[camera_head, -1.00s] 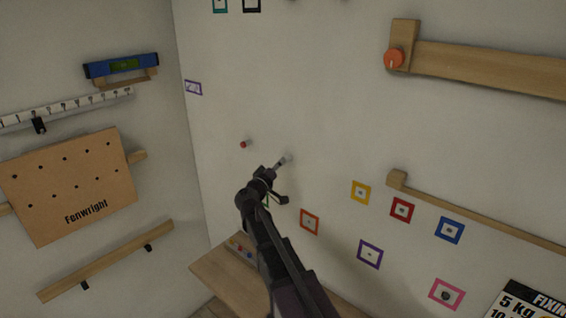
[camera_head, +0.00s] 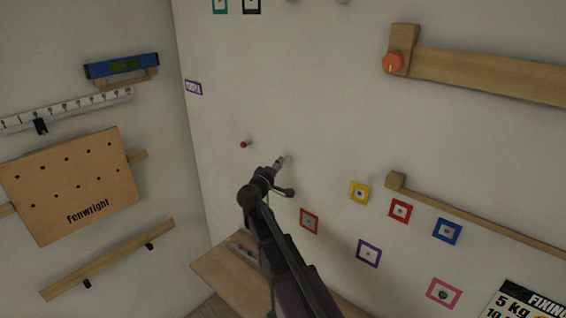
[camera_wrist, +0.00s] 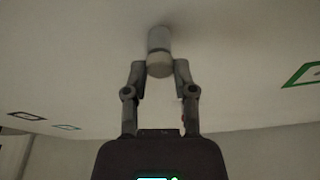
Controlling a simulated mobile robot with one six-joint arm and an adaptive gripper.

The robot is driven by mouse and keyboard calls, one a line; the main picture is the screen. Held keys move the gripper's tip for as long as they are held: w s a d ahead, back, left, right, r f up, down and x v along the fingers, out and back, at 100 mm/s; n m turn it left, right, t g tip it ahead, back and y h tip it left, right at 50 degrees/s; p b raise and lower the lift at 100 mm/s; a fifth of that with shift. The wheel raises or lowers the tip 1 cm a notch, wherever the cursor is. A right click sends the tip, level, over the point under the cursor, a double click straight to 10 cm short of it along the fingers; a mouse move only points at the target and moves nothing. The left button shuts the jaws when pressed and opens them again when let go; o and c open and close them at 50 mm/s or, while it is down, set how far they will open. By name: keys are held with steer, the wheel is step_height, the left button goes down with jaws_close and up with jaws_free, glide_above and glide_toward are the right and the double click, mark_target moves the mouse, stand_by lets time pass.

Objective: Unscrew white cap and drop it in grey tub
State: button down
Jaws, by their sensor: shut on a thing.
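The white cap (camera_wrist: 159,65) is a small pale cylinder end pointing away from the wall, in the upper middle of the wrist view. A paler grey round part continues behind it up to the wall. My gripper (camera_wrist: 160,70) has one finger on each side of the cap and is shut on it. In the head view my gripper (camera_head: 279,161) reaches the wall, and its fingers largely hide the cap. I cannot make out the grey tub.
A red-ended peg (camera_head: 246,144) sticks out of the wall just left of my gripper. A wooden shelf (camera_head: 222,276) with small coloured items lies below. Several coloured square frames and a wooden rail (camera_head: 470,222) are to the right.

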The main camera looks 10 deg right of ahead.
steer(key=c, duration=0.7)
jaws_free()
steer(key=shift+m+h+b, duration=0.8)
steer(key=shift+m+b, duration=0.15)
steer(key=shift+m, duration=1.95)
steer(key=shift+f+m, duration=0.1)
steer(key=shift+m, duration=0.2)
steer(key=m+h, duration=0.1)
steer(key=m, duration=0.1)
steer(key=m+b, duration=0.1)
steer(key=m, duration=0.2)
steer(key=shift+w+m+g+h, duration=0.1)
steer(key=shift+m+g+h, duration=0.2)
steer(key=shift+h, duration=0.1)
